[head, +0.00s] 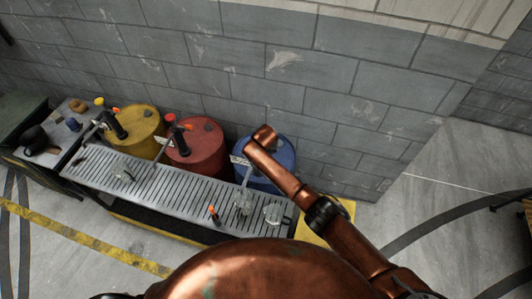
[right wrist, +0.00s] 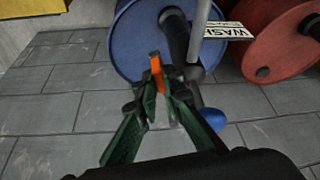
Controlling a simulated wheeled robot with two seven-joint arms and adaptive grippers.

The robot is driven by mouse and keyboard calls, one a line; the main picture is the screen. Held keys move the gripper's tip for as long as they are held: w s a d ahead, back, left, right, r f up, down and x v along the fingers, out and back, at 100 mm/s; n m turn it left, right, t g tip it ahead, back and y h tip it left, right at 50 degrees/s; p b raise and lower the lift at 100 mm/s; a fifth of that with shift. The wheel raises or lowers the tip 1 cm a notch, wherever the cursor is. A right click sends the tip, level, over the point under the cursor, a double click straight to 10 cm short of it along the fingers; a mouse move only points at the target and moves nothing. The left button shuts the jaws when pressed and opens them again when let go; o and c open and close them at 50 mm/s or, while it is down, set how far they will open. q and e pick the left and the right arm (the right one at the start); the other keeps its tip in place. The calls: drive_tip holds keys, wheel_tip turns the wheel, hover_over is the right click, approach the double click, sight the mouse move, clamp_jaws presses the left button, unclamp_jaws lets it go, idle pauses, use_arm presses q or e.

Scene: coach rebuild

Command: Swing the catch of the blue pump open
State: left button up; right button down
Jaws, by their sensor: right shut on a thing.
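The blue drum (head: 283,155) with the blue pump stands at the right end of the drum row, partly covered by my right arm. In the right wrist view the drum (right wrist: 136,52) shows its round top with the pump's dark body (right wrist: 175,36) and a grey pipe (right wrist: 199,35). A blue knob (right wrist: 213,118) sits by the pump. The pump's orange catch (right wrist: 155,65) rises between the green fingertips of my right gripper (right wrist: 158,88), which is shut on it. In the head view my arm hides the catch and the gripper. My left gripper is not in view.
A red drum (head: 197,150) with a pump stands close beside the blue one, and a yellow drum (head: 133,132) is further left. A slatted grate (head: 165,190) with clear vessels (head: 273,213) runs in front. A block wall (head: 340,80) stands close behind.

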drive_tip(key=c, duration=2)
unclamp_jaws()
drive_tip(key=shift+c, duration=0.2)
drive_tip(key=v, duration=1.2)
drive_tip(key=shift+d, duration=0.1)
